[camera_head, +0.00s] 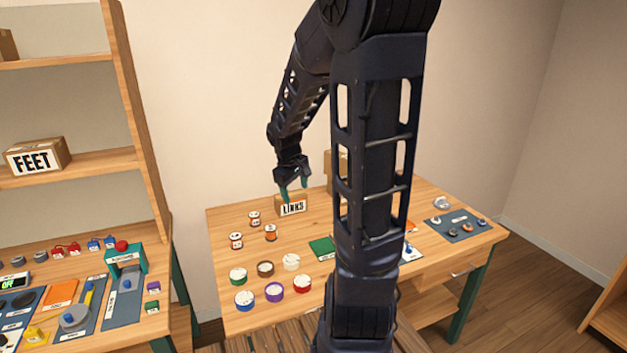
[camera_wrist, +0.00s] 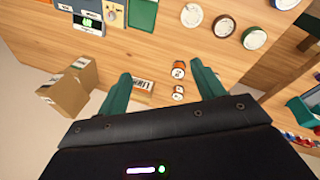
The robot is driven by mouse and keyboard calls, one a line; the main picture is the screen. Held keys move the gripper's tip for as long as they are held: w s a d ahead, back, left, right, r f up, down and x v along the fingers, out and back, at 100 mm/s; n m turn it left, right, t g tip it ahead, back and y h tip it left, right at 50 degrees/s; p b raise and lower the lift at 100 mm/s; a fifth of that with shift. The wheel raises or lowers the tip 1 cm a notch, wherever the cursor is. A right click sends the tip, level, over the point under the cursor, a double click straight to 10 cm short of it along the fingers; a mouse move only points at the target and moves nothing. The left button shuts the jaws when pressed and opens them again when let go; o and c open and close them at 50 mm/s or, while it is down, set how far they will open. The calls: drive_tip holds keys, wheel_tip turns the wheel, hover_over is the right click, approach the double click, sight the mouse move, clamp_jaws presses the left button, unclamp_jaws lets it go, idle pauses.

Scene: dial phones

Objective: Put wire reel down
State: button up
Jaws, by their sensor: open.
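Three small wire reels with pale ends stand on the wooden table in the head view: one at the back (camera_head: 254,218), one at the left (camera_head: 236,240) and one at the right (camera_head: 270,232). My gripper (camera_head: 293,190) is open and empty, above the LINKS box (camera_head: 291,207) and right of the reels. In the wrist view its green fingers (camera_wrist: 165,82) are spread wide. Two reels show there, an orange one (camera_wrist: 179,68) and a reddish one (camera_wrist: 178,92), below the gripper and apart from the fingers. A third reel cannot be made out there.
Several round tubs, including a purple one (camera_head: 274,292), stand at the table's front left. A green mat (camera_head: 322,247) lies right of the reels. A cardboard box (camera_wrist: 68,90) stands near the gripper. My arm hides the table's middle.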

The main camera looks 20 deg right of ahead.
drive_tip(key=s+r+m+t+y, duration=0.1)
drive_tip(key=s+r+m, duration=0.1)
drive_tip(key=s+r, duration=0.4)
drive_tip(key=s+a+r+m+t+y, duration=0.1)
drive_tip(key=s+r+m, duration=0.2)
drive_tip(key=s, duration=0.9)
wheel_tip(320, 180, up, 3)
drive_tip(key=shift+f+t, duration=0.1)
drive_tip(key=shift+t, duration=0.2)
drive_tip(key=shift+o, duration=0.4)
drive_tip(key=shift+w, duration=0.1)
idle(0.6)
